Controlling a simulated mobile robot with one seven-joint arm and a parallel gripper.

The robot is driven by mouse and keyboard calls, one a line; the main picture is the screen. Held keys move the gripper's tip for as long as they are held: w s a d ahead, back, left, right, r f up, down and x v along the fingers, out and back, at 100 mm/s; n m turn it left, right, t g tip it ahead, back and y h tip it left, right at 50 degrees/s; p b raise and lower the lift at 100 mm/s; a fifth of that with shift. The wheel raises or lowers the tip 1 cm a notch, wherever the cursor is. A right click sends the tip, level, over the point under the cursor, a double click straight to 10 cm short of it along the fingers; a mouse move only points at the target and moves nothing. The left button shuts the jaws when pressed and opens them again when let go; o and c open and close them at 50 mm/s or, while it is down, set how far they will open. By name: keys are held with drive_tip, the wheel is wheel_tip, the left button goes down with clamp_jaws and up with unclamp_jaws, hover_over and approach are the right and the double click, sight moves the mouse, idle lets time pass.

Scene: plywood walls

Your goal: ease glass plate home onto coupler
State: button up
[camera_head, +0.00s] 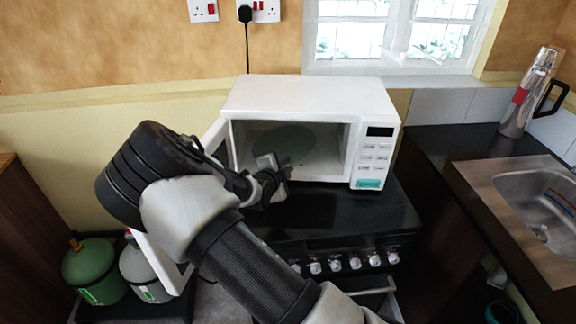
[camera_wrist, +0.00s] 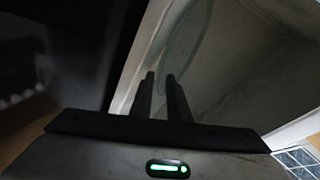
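The glass plate (camera_head: 284,141) is a thin, greenish, see-through disc inside the white microwave (camera_head: 310,95). Its curved outline also shows faintly in the wrist view (camera_wrist: 187,45), beyond the fingers. My gripper (camera_head: 287,170) is at the front of the microwave's opening, close to the plate's near edge. I cannot tell whether the fingertips touch the plate. The coupler is not visible, and I cannot tell whether the plate sits level.
The microwave door (camera_head: 215,137) is open to the left, partly behind my arm. The microwave stands on a black cooker (camera_head: 345,215). Two gas bottles (camera_head: 92,268) stand at lower left. A sink (camera_head: 545,200) and a metal flask (camera_head: 525,95) are on the right counter.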

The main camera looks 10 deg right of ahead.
drive_tip(key=shift+x, duration=1.1)
clamp_jaws()
idle(0.7)
